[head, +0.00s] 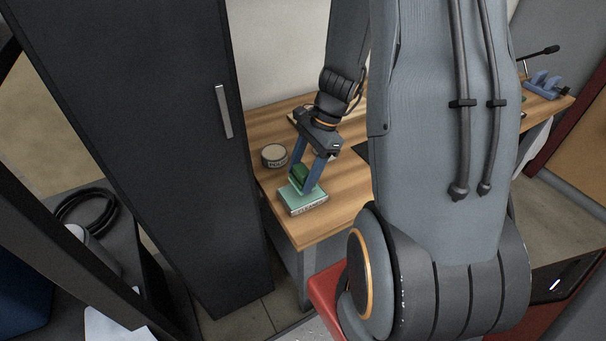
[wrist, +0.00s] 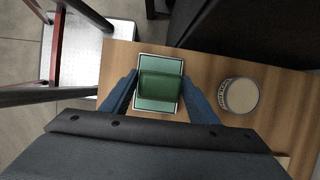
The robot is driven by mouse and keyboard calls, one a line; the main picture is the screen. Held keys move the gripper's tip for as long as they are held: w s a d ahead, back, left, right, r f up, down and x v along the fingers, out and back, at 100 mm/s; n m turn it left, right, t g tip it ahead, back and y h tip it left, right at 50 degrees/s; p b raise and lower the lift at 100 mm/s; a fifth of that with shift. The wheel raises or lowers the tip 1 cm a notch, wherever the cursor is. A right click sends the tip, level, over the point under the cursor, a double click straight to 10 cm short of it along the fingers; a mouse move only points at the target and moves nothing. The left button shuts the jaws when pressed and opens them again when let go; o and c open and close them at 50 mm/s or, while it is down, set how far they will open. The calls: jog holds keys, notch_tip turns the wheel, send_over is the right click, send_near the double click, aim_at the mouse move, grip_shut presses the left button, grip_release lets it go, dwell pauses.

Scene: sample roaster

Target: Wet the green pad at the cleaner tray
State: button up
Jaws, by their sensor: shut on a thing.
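The green pad (head: 299,172) is a dark green block between the blue fingers of my gripper (head: 308,178). My gripper is shut on the pad and points down. The pad also shows in the wrist view (wrist: 160,87), between the two fingers (wrist: 160,92). The cleaner tray (head: 308,205) is a shallow box with a pale rim and a light green inside, near the corner of the wooden table. It also shows in the wrist view (wrist: 159,62), directly beneath the pad. I cannot tell whether the pad touches the tray's inside.
A round tin (head: 274,155) with a pale top stands on the wooden table (head: 345,186), left of my gripper in the head view. A tall dark cabinet (head: 150,130) stands close to the table's left end. A blue rack (head: 545,86) sits at the table's far right.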

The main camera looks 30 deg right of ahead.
aim_at(299, 170)
jog(key=shift+r+p, duration=1.7)
jog(key=shift+r, duration=0.25)
jog(key=shift+s, duration=0.1)
